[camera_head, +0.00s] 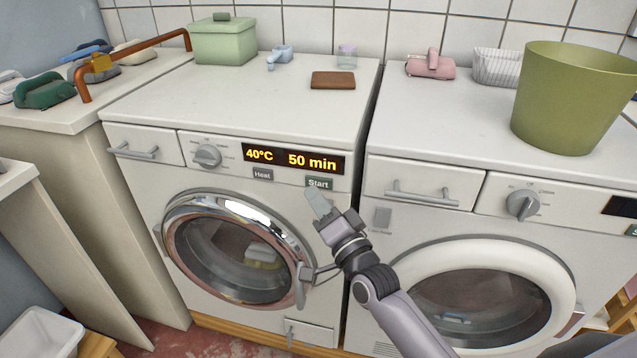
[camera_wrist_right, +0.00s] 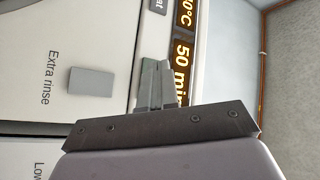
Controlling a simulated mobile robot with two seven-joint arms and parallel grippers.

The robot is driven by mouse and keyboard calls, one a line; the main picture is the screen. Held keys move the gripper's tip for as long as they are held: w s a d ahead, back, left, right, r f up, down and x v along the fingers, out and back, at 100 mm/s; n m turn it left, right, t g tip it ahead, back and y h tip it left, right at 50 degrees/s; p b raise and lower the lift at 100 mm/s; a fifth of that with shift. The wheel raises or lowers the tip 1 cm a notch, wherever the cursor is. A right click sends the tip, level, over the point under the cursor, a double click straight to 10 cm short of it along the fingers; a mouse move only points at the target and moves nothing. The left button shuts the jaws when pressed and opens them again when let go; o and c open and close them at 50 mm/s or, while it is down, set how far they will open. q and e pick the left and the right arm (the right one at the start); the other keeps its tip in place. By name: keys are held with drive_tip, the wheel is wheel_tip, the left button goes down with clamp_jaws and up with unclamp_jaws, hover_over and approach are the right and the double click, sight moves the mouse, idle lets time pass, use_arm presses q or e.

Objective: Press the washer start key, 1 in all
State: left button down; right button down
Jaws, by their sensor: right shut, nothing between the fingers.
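The left washer (camera_head: 130,185) has a dark display (camera_head: 293,160) reading 40°C and 50 min. The small Start key (camera_head: 318,183) sits under the display's right part, with the Heat key (camera_head: 262,174) to its left. My right gripper (camera_head: 316,197) is shut and empty, its fingertips just below the Start key in the head view. In the right wrist view the fingertips (camera_wrist_right: 158,68) overlap a greenish key (camera_wrist_right: 146,74) beside the display. I cannot tell whether they touch it. My left gripper is not in view.
A grey key (camera_wrist_right: 91,82) labelled Extra rinse shows in the right wrist view. The chrome door (camera_head: 235,250) is below the panel. A second machine (camera_head: 425,225) stands close on the right. A green bucket (camera_head: 570,95) is on top of it.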

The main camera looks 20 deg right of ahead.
idle(0.6)
drive_tip(key=shift+w, duration=0.1)
drive_tip(key=shift+w+d, duration=0.25)
drive_tip(key=shift+w+d, duration=0.2)
drive_tip(key=shift+w, duration=0.15)
idle(0.8)
idle(0.3)
drive_tip(key=shift+s+a+p, duration=0.3)
drive_tip(key=shift+s+a, duration=0.15)
drive_tip(key=shift+s, duration=0.25)
